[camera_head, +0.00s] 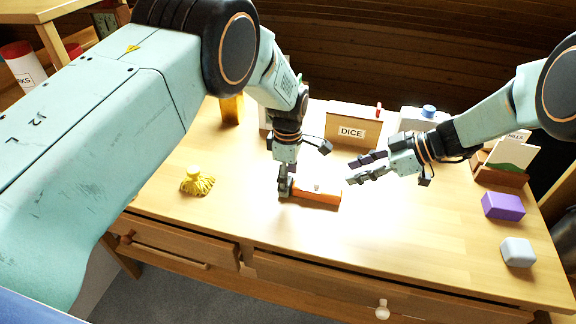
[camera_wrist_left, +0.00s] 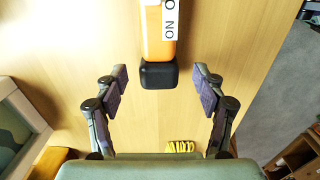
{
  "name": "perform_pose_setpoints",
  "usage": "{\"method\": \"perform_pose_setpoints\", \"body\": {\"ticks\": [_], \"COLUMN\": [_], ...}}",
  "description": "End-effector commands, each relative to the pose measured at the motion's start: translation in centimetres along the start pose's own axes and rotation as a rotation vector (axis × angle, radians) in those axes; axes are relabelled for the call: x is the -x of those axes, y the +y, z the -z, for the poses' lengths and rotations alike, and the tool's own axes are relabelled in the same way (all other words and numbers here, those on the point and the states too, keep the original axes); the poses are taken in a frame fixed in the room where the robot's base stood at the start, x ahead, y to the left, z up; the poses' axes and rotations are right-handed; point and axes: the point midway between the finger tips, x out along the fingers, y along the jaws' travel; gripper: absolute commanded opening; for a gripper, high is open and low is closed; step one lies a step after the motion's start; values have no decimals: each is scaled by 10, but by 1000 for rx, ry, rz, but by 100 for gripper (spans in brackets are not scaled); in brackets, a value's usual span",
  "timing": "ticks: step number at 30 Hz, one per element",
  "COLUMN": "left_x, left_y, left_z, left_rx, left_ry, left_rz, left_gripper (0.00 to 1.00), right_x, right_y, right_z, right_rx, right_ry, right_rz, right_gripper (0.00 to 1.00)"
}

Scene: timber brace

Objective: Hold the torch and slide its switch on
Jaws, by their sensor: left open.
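The torch (camera_head: 318,193) lies on the table, an orange bar with its left end hidden by my left gripper (camera_head: 285,188). In the left wrist view the torch (camera_wrist_left: 160,35) has a black end and a white label with black letters, partly cut off by the top edge. My left gripper (camera_wrist_left: 162,82) points down with fingers apart; the black end lies between the fingertips with a gap on each side. My right gripper (camera_head: 354,172) is open and empty, right of and beyond the torch. The switch cannot be made out clearly.
A yellow tasselled object (camera_head: 198,181) lies to the left. A DICE box (camera_head: 353,131) stands behind. A purple block (camera_head: 503,206) and a pale grey block (camera_head: 517,252) lie at the right. The table in front of the torch is clear.

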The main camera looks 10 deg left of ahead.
Motion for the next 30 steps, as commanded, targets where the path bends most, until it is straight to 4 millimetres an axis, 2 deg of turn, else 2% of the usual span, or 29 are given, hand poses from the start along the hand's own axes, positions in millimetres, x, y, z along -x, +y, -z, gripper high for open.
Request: {"method": "perform_pose_setpoints", "body": {"ticks": [6,14,30], "left_x": [-15,-16,-16], "left_y": [0,0,0], "left_z": [0,0,0], "left_rx": [0,0,-1], "left_ry": [1,1,0], "left_rz": [0,0,-1], "left_gripper": [70,70,26], "right_x": [0,0,0], "right_y": [0,0,0], "right_z": [0,0,0], "right_rx": [0,0,0], "right_ry": [0,0,0], "right_rz": [0,0,0], "right_gripper": [38,38,38]}}
